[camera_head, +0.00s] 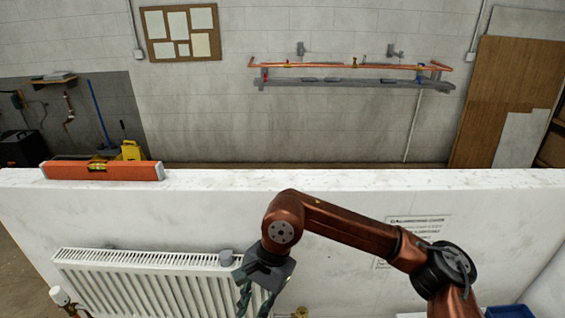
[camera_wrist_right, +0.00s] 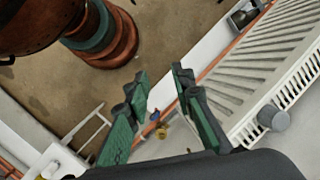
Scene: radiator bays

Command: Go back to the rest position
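My right arm reaches in from the lower right in the head view. Its gripper (camera_head: 257,299) points down in front of the white radiator (camera_head: 130,275), near the radiator's right end. In the right wrist view the two green fingers of this gripper (camera_wrist_right: 161,84) stand apart with nothing held between them. Bare floor and a pale strip show beyond the fingertips. The radiator (camera_wrist_right: 255,70) is to the right of the fingers there, with a grey round cap (camera_wrist_right: 272,118) at its edge. A small brass fitting (camera_wrist_right: 160,131) shows between the fingers. My left gripper is in neither view.
A low white wall (camera_head: 330,181) spans the head view behind the radiator. An orange spirit level (camera_head: 125,171) lies on its top at the left. A printed notice (camera_head: 425,226) is on its face. A blue container (camera_head: 508,312) sits at the lower right. Copper pipes (camera_head: 350,66) run along the back wall.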

